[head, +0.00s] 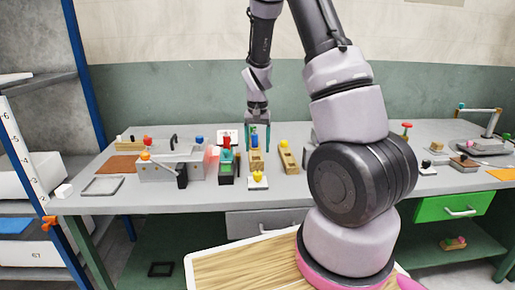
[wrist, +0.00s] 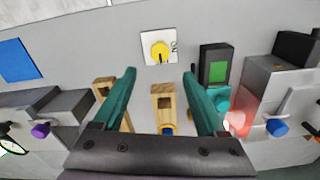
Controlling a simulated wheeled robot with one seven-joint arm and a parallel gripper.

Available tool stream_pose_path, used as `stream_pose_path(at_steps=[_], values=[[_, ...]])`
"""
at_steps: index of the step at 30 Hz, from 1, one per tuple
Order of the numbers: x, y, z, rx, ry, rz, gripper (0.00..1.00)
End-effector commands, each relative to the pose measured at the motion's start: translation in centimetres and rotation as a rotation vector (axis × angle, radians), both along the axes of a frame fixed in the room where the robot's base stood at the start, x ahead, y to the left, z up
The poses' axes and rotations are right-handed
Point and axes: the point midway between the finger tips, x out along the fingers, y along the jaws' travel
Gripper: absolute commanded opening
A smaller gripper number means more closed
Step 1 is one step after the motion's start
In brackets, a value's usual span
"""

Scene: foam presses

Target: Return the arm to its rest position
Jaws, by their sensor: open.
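My gripper (head: 258,149) is open, with two teal fingers pointing down over the middle of the workbench. In the wrist view my gripper (wrist: 159,74) has its fingers spread, with nothing clamped between them. A wooden block (wrist: 163,96) with a square hole shows between and below the fingers, partly hidden by the gripper body. Whether the fingers touch it, I cannot tell. My arm reaches up and forward from my base, then down to the bench.
A white switch plate with a yellow knob (head: 258,180) lies in front of the gripper. A black box with a green panel (wrist: 217,68) stands close beside. Another wooden block (head: 289,161) is to the right, and a grey press (head: 160,171) to the left. Space above the bench is mostly free.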

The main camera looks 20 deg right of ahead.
Motion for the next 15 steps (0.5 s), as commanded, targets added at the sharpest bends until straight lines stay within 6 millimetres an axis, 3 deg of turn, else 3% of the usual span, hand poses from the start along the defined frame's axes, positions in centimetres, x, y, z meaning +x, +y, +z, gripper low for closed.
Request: stream_pose_path(at_steps=[9, 11, 15], values=[[0.0, 0.1, 0.7, 0.006, -0.01, -0.001, 0.74], [-0.2, 0.2, 1.9, 0.016, -0.026, -0.001, 0.74], [-1.4, 0.8, 6.9, 0.058, -0.096, 0.0, 0.74]])
